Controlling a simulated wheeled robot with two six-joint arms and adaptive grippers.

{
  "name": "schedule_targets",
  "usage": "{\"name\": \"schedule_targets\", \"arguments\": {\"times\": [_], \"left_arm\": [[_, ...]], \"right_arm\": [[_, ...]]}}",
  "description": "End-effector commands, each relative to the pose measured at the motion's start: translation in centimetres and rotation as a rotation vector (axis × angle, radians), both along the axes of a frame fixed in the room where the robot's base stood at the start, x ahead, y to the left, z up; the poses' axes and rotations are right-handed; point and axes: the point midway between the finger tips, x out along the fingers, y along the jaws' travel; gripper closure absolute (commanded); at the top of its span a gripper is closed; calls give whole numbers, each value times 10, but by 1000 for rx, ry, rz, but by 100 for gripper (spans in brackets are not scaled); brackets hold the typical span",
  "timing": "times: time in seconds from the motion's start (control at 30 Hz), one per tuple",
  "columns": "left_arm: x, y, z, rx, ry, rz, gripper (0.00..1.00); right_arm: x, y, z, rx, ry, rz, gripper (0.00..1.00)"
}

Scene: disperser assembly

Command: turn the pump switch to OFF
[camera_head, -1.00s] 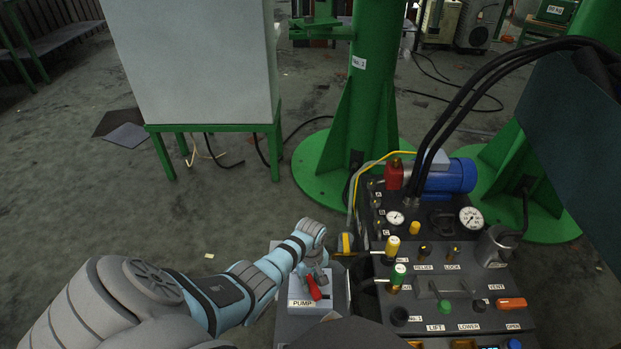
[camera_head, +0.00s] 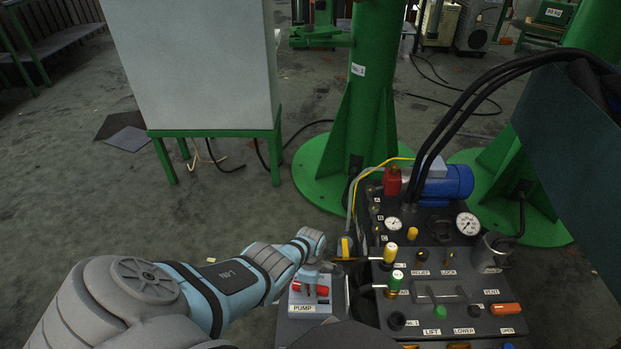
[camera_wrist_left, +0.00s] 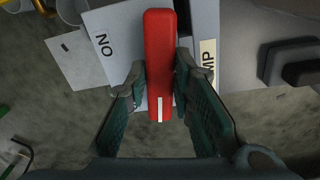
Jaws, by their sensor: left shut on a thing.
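The pump switch is a red handle (camera_head: 322,290) on a grey box (camera_head: 298,298) labelled PUMP, at the lower middle of the head view. The handle lies roughly left to right across the box there, partly hidden by my fingers. My left gripper (camera_head: 311,292) reaches down onto it from above. In the left wrist view, the red handle (camera_wrist_left: 159,50) with a white end mark stands between the two green fingers of my left gripper (camera_wrist_left: 160,95), which are closed on its sides. An ON label (camera_wrist_left: 104,45) shows left of the handle; no OFF label is legible. My right gripper is not in view.
Right of the pump box is a control panel (camera_head: 455,292) with gauges, knobs and levers. Black hoses (camera_head: 452,120) arch over the panel. Open floor (camera_head: 230,215) lies to the left.

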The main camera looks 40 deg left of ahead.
Motion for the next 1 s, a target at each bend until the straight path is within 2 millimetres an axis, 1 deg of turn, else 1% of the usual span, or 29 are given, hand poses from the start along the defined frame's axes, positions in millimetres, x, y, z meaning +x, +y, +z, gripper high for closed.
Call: {"name": "schedule_targets", "arguments": {"times": [0.2, 0.4, 0.9, 0.93, 1.0], "left_arm": [[0, 1, 0, 2, 1, 122, 100], [0, 1, 0, 2, 1, 185, 100], [0, 1, 0, 2, 1, 208, 100], [0, 1, 0, 2, 1, 208, 77], [0, 1, 0, 2, 1, 207, 66]], "right_arm": [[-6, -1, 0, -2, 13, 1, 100], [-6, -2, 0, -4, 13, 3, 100], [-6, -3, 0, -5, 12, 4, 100], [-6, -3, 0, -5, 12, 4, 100], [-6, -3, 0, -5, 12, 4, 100]]}}
